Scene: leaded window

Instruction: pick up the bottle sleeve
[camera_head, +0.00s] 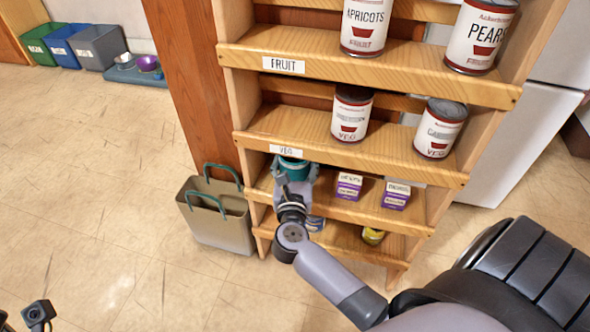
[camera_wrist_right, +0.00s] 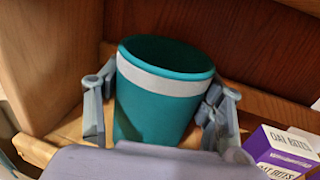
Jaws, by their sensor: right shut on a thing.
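The bottle sleeve (camera_wrist_right: 158,105) is a teal, open-topped cup shape with a white band below its rim. It stands nearly upright in the right wrist view, at the left end of a wooden shelf. My right gripper (camera_wrist_right: 158,118) has a finger on each side of it and is shut on it. In the head view, the sleeve's teal top (camera_head: 293,166) shows just above my right gripper (camera_head: 294,183), at the shelf below the VEG label. The sleeve's lower part is hidden by the gripper. My left gripper's fingers are not seen.
Purple-and-white boxes (camera_head: 397,194) stand right of the sleeve on the same shelf. Cans (camera_head: 352,113) stand on the shelf above. A side post and back board are close to the sleeve.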

